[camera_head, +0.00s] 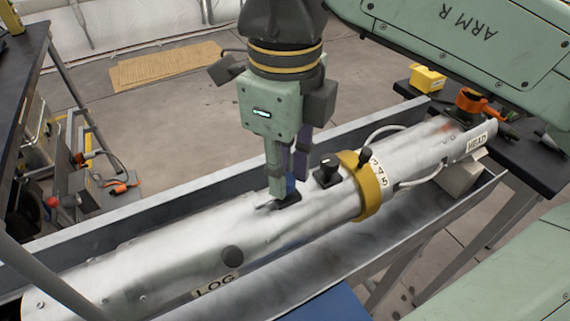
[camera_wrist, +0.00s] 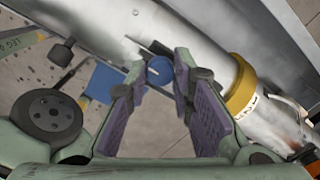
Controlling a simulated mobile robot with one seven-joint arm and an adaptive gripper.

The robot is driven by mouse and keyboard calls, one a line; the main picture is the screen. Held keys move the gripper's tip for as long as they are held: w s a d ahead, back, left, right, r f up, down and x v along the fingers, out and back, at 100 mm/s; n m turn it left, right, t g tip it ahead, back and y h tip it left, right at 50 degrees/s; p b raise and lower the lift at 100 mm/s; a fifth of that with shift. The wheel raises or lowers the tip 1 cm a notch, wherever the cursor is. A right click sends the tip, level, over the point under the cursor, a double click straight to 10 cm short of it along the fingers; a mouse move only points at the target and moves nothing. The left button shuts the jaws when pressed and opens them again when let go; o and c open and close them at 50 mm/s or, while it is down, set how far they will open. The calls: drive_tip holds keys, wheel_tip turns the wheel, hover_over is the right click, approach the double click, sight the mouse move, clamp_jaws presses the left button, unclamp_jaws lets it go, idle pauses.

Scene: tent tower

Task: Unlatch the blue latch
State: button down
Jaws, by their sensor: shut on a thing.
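The blue latch (camera_head: 291,185) sits on top of the long silver cylinder (camera_head: 215,245), by a dark fitting. My gripper (camera_head: 283,183) points down onto it, its fingertips at the cylinder's upper surface. In the wrist view the latch shows as a round blue knob with a light line across it (camera_wrist: 160,70). The purple-padded fingers (camera_wrist: 158,82) stand on either side of the knob and are shut on it. The fingers hide part of the latch in the head view.
A yellow collar (camera_head: 371,188) and a black knob (camera_head: 327,172) stand on the cylinder right of my gripper. The cylinder lies in a grey trough (camera_head: 130,238) with raised walls. An orange tool (camera_head: 475,103) and yellow box (camera_head: 427,78) are at the far right end.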

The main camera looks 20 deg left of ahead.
drive_tip(key=shift+n, duration=0.4)
drive_tip(key=n, duration=0.3)
drive_tip(key=shift+n, duration=0.4)
drive_tip(key=n+p, duration=0.1)
drive_tip(key=n, duration=0.3)
drive_tip(key=shift+r, duration=0.1)
drive_tip(key=n+p, duration=0.1)
drive_tip(key=n, duration=0.4)
drive_tip(key=n+p, duration=0.1)
drive_tip(key=n, duration=0.3)
drive_tip(key=shift+n, duration=0.3)
drive_tip(key=c, duration=1.4)
unclamp_jaws()
